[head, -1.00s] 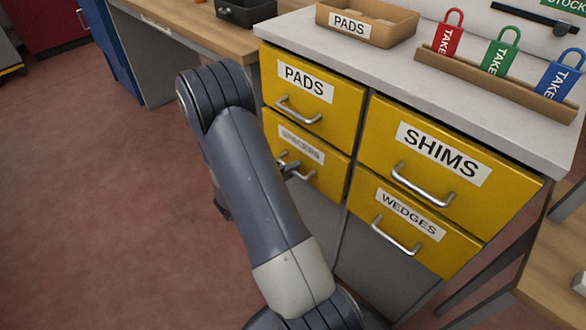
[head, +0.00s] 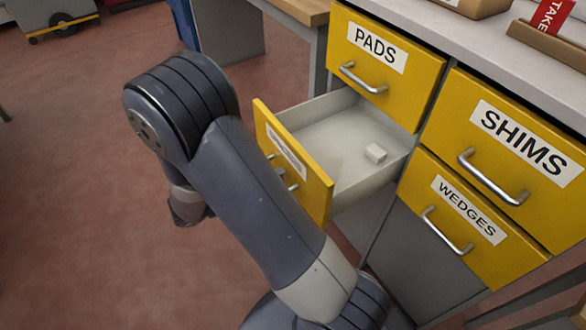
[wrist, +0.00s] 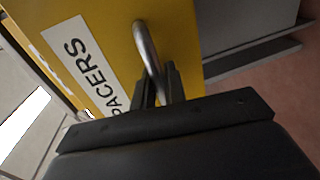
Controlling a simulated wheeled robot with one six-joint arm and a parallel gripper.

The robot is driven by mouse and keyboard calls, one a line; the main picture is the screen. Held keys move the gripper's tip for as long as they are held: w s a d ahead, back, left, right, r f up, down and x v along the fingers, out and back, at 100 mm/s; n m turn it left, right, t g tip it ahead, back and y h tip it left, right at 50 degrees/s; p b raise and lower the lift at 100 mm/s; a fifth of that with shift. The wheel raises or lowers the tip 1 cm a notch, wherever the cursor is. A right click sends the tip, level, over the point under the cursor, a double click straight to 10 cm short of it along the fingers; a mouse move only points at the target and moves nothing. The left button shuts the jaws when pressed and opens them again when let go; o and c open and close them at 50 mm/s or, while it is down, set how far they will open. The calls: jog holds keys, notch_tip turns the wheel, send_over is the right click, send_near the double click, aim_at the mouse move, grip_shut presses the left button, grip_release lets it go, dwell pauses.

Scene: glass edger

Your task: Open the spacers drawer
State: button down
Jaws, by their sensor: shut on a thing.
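The spacers drawer (head: 312,180) stands well out of the cabinet at the lower left, with its yellow front clear of the frame. My gripper (wrist: 163,88) is shut on the drawer's metal handle (wrist: 147,48), with dark fingers on either side of the bar. In the head view my arm hides most of the gripper and part of the drawer front.
The closed PADS drawer (head: 400,85) sits above. The closed SHIMS (head: 490,115) and WEDGES (head: 435,250) drawers are to the right. A wooden table (head: 300,10) stands behind. Open red floor (head: 70,200) lies to the left.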

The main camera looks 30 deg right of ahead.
jog(key=shift+f+v, duration=0.1)
jog(key=shift+v, duration=0.5)
jog(key=shift+f+v, duration=0.15)
jog(key=shift+v, duration=0.5)
jog(key=c, duration=1.5)
grip_release()
jog(key=shift+c, duration=0.2)
jog(key=shift+a, duration=0.1)
jog(key=w+p+v, duration=0.1)
jog(key=v, duration=0.9)
jog(key=shift+s+a, duration=0.3)
jog(key=shift+s, duration=0.2)
jog(key=shift+r, duration=0.1)
jog(key=s+b+x, duration=0.1)
jog(key=x, duration=1)
jog(key=shift+w, duration=0.45)
